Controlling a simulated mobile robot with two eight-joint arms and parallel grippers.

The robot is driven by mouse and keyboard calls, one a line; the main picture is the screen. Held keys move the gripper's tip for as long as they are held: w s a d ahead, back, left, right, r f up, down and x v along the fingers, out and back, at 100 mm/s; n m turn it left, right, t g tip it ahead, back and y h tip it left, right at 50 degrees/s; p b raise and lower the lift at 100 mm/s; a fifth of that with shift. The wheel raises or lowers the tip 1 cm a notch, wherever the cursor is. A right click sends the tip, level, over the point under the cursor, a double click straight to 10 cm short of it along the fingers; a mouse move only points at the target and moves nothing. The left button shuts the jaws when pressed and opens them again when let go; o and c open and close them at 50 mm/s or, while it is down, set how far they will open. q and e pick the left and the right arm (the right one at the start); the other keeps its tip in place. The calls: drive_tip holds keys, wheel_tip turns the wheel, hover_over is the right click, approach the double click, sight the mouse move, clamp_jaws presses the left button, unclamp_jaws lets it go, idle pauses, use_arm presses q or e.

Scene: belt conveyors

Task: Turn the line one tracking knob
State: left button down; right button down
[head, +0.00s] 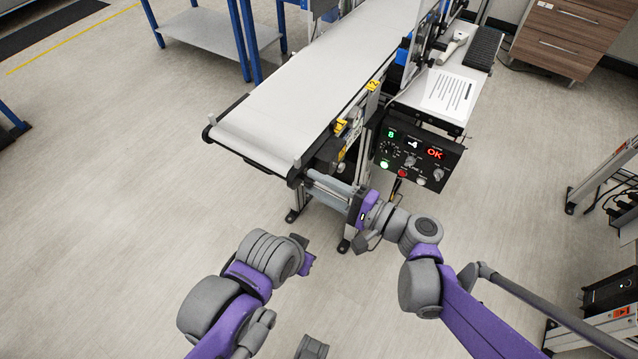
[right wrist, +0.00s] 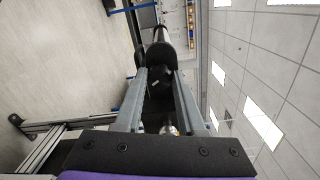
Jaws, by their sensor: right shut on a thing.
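The belt conveyor (head: 290,90) runs from the upper right to a roller end near the picture's middle. My right gripper (head: 314,180) reaches left under the conveyor's near corner, its two long grey fingers level. In the right wrist view my right gripper (right wrist: 159,78) is shut on a black knob (right wrist: 157,84) between its fingertips. In the head view the knob is hard to make out among the fingers and the dark conveyor end. My left gripper (head: 304,254) hangs low at the left, apart from the conveyor; its jaws are not clear.
A blue-legged table (head: 205,30) stands at upper left. The floor at left is clear.

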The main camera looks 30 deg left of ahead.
drive_tip(key=c, duration=0.5)
unclamp_jaws()
drive_tip(key=d, duration=1.1)
drive_tip(key=shift+s+b, duration=0.3)
drive_tip(key=shift+s, duration=0.15)
drive_tip(key=shift+a, duration=0.1)
drive_tip(key=s+d+f+n+t+h+p, duration=0.1)
drive_tip(key=s+d+h+p, duration=0.1)
drive_tip(key=d+h, duration=0.4)
drive_tip(key=s+d+f+n+t+h+p, duration=0.1)
drive_tip(key=d+h, duration=0.5)
drive_tip(key=d, duration=0.6)
drive_tip(key=s+d+f+n+t+h+p, duration=0.1)
drive_tip(key=s+d+f+t+h+p, duration=0.1)
drive_tip(key=s+d+h, duration=0.3)
drive_tip(key=d+h, duration=0.1)
drive_tip(key=d, duration=0.2)
drive_tip(key=shift+s+d+f+n+p, duration=0.35)
drive_tip(key=shift+d+n, duration=0.05)
idle(0.4)
